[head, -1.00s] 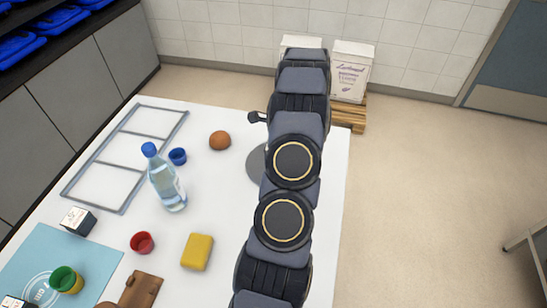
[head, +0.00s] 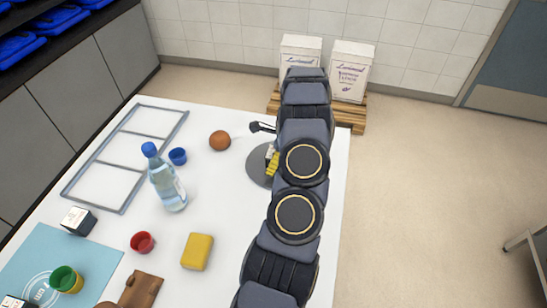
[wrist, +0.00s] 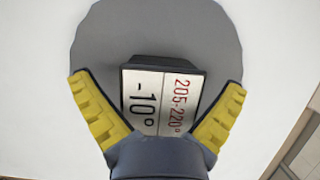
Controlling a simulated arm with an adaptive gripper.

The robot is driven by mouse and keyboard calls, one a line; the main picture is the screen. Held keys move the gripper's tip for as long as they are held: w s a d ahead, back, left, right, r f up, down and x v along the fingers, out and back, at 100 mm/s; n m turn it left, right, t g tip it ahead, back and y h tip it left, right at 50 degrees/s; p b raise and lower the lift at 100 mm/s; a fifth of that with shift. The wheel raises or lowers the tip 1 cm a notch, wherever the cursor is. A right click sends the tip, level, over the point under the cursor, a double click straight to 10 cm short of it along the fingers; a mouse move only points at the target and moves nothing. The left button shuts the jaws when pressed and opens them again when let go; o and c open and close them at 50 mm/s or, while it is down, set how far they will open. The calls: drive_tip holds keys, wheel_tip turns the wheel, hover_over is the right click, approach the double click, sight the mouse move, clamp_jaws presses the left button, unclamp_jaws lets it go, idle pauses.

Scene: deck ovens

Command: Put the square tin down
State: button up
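The square tin (wrist: 160,95) is dark, with a white label reading "-10°" and "205-220°". It rests on a grey round disc (wrist: 180,25) on the white table. In the wrist view, the yellow-padded fingers of my gripper (wrist: 159,82) are spread wide on either side of the tin, with gaps at their tips. In the head view, part of the tin (head: 270,151) and a yellow finger pad show over the disc (head: 257,165); my arm hides the rest.
A brown ball (head: 220,140), blue cup (head: 178,156), water bottle (head: 167,181), yellow sponge (head: 197,251) and red cup (head: 142,242) stand left of the disc. A metal frame (head: 100,208) lies farther left. A labelled dark box (head: 78,220) stands near it.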

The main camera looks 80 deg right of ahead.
drive_tip(key=shift+r, duration=0.1)
drive_tip(key=v, duration=1.2)
drive_tip(key=w+a+r+n+g+y, duration=0.1)
drive_tip(key=w+a+r+n, duration=0.4)
drive_tip(key=w+a, duration=0.25)
drive_tip(key=w+a+r+n+g+y, duration=0.1)
drive_tip(key=w+a+r+n, duration=0.4)
drive_tip(key=w, duration=0.3)
drive_tip(key=w+a+r+n, duration=0.1)
drive_tip(key=a+r+n, duration=0.15)
drive_tip(key=a, duration=0.35)
drive_tip(key=w+a+r+n+g, duration=0.1)
drive_tip(key=a+n, duration=0.3)
drive_tip(key=a, duration=0.2)
drive_tip(key=w+a+r+n, duration=0.2)
drive_tip(key=a+n, duration=0.1)
drive_tip(key=a, duration=0.3)
drive_tip(key=s+a+r+n+g+h, duration=0.2)
drive_tip(key=s+a+r+n, duration=0.1)
drive_tip(key=s+a+n, duration=1.1)
drive_tip(key=a+n, duration=0.2)
drive_tip(key=a, duration=0.1)
drive_tip(key=shift+g, duration=0.4)
